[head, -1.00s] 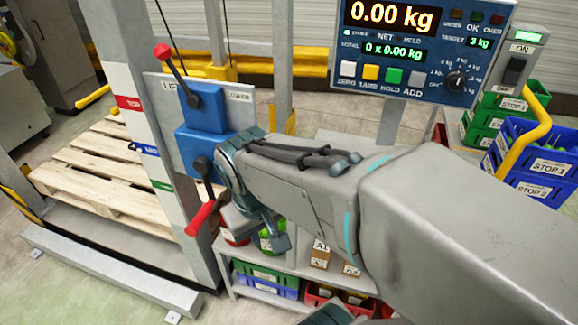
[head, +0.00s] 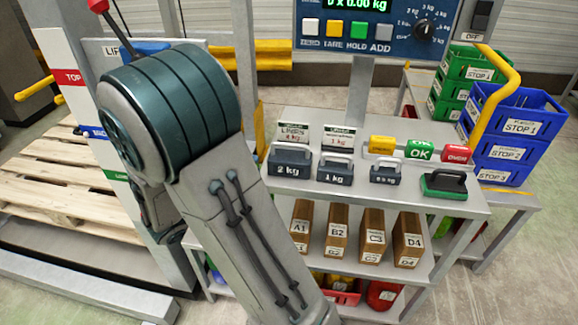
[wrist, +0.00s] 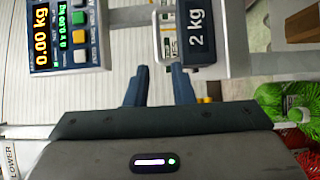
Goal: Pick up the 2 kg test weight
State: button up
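The 2 kg test weight (head: 290,165) is a dark block with a grey handle, labelled "2 kg". It stands upright at the left end of the upper shelf, partly bordered by my arm in the head view. In the wrist view the 2 kg weight (wrist: 198,42) shows turned sideways, just beyond the right finger. My gripper (wrist: 158,72) has two dark blue fingers standing apart with nothing seen between them. Whether the right finger touches the weight cannot be told. In the head view my arm hides the gripper.
Label cards stand behind. The scale display (head: 375,28) hangs above. A lift post stands left.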

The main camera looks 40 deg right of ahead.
aim_at(288, 145)
jog(key=d, duration=0.7)
jog(key=shift+w+d+r+p, duration=0.1)
jog(key=shift+w+d+p, duration=0.2)
jog(key=shift+p, duration=0.1)
jog(key=d+p, duration=0.1)
jog(key=d, duration=0.3)
jog(key=shift+s+d+r, duration=0.1)
jog(key=shift+d+r, duration=0.05)
jog(key=shift+d, duration=0.4)
grip_shut()
jog(key=shift+r, duration=0.15)
dwell(0.4)
